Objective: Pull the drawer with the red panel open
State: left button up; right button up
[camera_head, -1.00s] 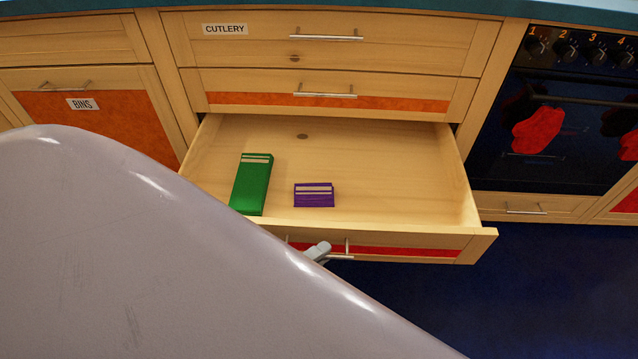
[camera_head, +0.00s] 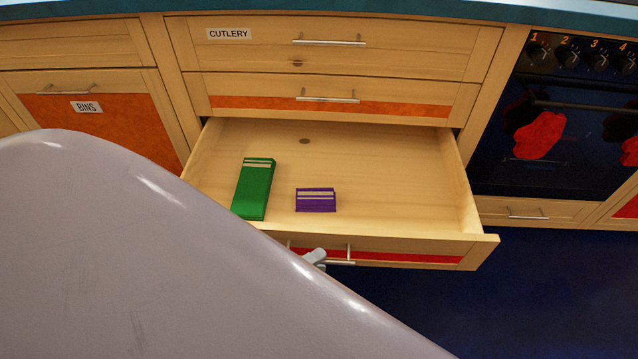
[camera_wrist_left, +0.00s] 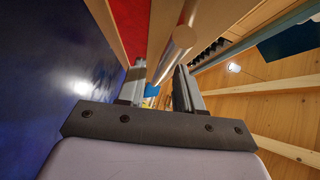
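The drawer with the red panel (camera_head: 415,256) is pulled well out from the cabinet in the head view. Its bar handle (camera_head: 348,254) runs across the front. In the wrist view the handle bar (camera_wrist_left: 172,50) shows close ahead, in line with the gap between my fingers. My left gripper (camera_head: 316,257) is at the handle, mostly hidden behind my own arm. In the wrist view, the fingers of my left gripper (camera_wrist_left: 163,82) stand apart; contact with the bar is unclear. My right gripper is out of view.
A green box (camera_head: 254,190) and a purple box (camera_head: 316,200) lie in the drawer. A closed drawer with an orange panel (camera_head: 400,107) is above. An oven (camera_head: 575,120) stands right, a bins cupboard (camera_head: 120,130) left. Dark blue floor (camera_head: 520,300) is clear.

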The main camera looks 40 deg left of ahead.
pick_arm(q)
jog(key=v, duration=0.5)
jog(key=shift+s+p, duration=0.25)
jog(key=shift+p, duration=0.1)
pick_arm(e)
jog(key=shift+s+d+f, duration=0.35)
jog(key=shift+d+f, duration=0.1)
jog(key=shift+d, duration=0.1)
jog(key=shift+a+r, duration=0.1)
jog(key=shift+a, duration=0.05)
